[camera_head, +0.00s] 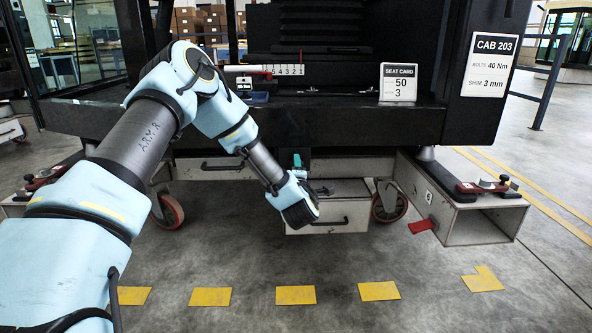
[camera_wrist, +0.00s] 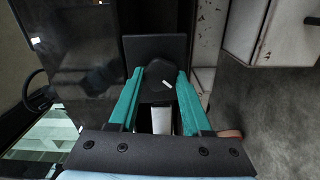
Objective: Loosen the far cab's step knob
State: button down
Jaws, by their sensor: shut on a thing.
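In the wrist view a dark round step knob (camera_wrist: 157,74) with a short white mark sits on a black square plate (camera_wrist: 155,45). My gripper (camera_wrist: 160,80) has its two teal fingers on either side of the knob, shut on it. In the head view my gripper (camera_head: 297,160) reaches under the front edge of the cab (camera_head: 350,120), above an open drawer. The knob is hidden there behind my gripper. The white mark points down and to the right in the wrist view. A sign on the cab (camera_head: 491,62) reads CAB 203.
A grey drawer (camera_head: 340,192) stands pulled out just below my gripper. Trolley wheels (camera_head: 390,205) stand on either side. A hollow trolley beam (camera_head: 470,225) with a red tag juts out at right. A seat card (camera_head: 398,84) stands on the cab ledge. The floor in front is clear.

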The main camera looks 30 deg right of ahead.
jog(key=shift+f+n, duration=0.1)
jog(key=shift+n, duration=0.8)
jog(key=shift+c, duration=1.7)
grip_release()
jog(key=p+v, duration=0.1)
jog(key=v, duration=1)
jog(key=shift+p, duration=0.4)
jog(key=shift+w, duration=0.1)
